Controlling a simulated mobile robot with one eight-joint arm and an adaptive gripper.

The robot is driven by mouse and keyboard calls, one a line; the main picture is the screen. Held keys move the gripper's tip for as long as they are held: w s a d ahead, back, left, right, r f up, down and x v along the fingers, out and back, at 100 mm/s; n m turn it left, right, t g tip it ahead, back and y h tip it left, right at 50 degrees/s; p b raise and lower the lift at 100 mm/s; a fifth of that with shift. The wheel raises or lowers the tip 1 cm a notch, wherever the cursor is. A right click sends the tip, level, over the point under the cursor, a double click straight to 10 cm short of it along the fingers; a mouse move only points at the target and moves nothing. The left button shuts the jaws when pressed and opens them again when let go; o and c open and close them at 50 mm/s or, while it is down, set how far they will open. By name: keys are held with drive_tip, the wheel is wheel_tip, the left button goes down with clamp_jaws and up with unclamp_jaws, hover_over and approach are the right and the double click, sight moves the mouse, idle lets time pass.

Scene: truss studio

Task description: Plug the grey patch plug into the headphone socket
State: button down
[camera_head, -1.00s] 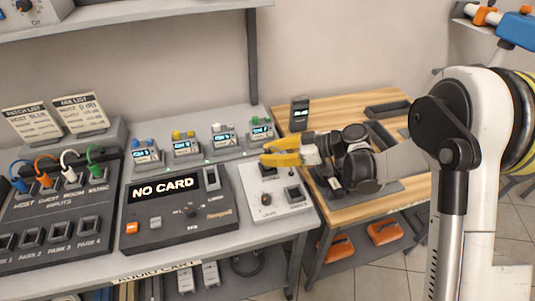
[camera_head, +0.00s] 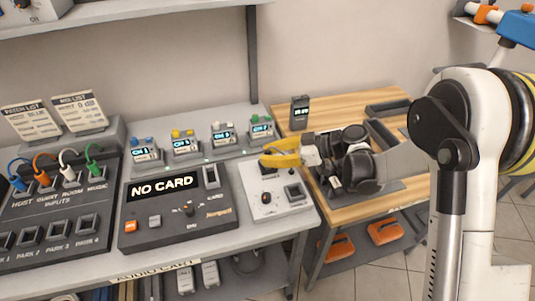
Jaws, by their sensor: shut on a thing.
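My gripper (camera_head: 268,159) has yellow fingers and is over the back edge of the pale panel (camera_head: 294,207) at the right of the grey bench. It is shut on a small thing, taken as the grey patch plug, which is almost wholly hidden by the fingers. The panel has a dark square socket (camera_head: 293,191) at its right and a small knob at its front left. Another dark part of the panel lies just below the fingers. I cannot tell which opening is the headphone socket, or whether the plug touches it.
A black "NO CARD" console (camera_head: 152,222) stands left of the panel. Several small display units line the bench's back. A patch box (camera_head: 40,215) with coloured plugs is at far left. A wooden table (camera_head: 350,100) with grey trays and a black handset (camera_head: 299,113) is right.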

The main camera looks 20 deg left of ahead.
drive_tip(key=shift+f, duration=0.15)
drive_tip(key=c, duration=1.6)
unclamp_jaws()
drive_tip(key=p+v, duration=0.1)
drive_tip(key=v, duration=1)
drive_tip(key=shift+p, duration=0.4)
